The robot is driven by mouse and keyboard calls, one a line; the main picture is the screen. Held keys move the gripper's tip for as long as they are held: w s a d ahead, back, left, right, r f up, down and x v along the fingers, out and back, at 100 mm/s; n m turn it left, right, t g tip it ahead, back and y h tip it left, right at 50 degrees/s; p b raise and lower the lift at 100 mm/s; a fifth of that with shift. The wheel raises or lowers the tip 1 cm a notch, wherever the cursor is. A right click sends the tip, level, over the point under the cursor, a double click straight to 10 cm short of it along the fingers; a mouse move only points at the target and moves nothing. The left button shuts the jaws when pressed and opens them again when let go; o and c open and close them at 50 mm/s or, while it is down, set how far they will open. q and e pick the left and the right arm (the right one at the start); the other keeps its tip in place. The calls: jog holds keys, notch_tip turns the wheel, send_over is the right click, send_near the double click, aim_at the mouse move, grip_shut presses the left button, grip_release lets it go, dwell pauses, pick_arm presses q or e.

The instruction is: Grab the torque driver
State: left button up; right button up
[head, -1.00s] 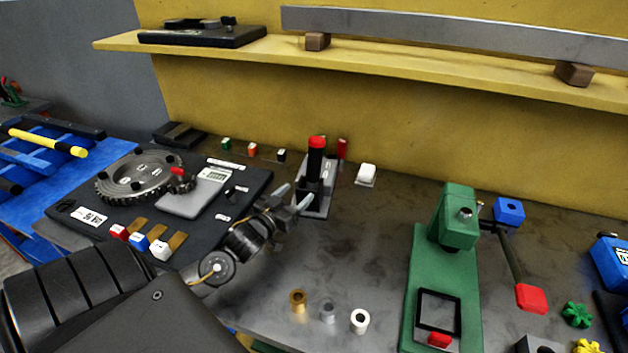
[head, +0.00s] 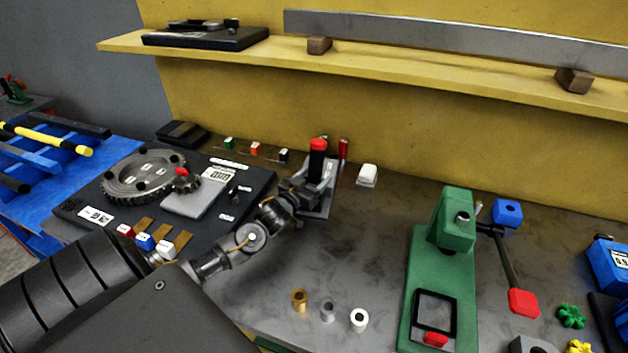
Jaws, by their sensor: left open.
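The torque driver (head: 317,158), a dark upright handle with a red cap, stands in a grey metal holder (head: 325,207) near the back of the bench. My left gripper (head: 316,182) is open and right at the driver, low on its handle. Its fingers overlap the driver and the holder in the head view, so I cannot tell whether they touch it. The driver's lower part is hidden behind the gripper. My right gripper is not in view.
A black mat with a large gear (head: 150,177) lies to the left. A slim red item (head: 343,149) and a white block (head: 367,175) stand near the driver. A green press (head: 445,260) stands to the right. Small bushings (head: 328,311) sit in front; the bench between is clear.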

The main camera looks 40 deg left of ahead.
aim_at(314, 149)
pick_arm(q)
jog(key=c, duration=1.4)
jog(key=shift+r, duration=0.1)
grip_shut()
notch_tip(314, 149, up, 10)
jog(key=shift+b, duration=0.65)
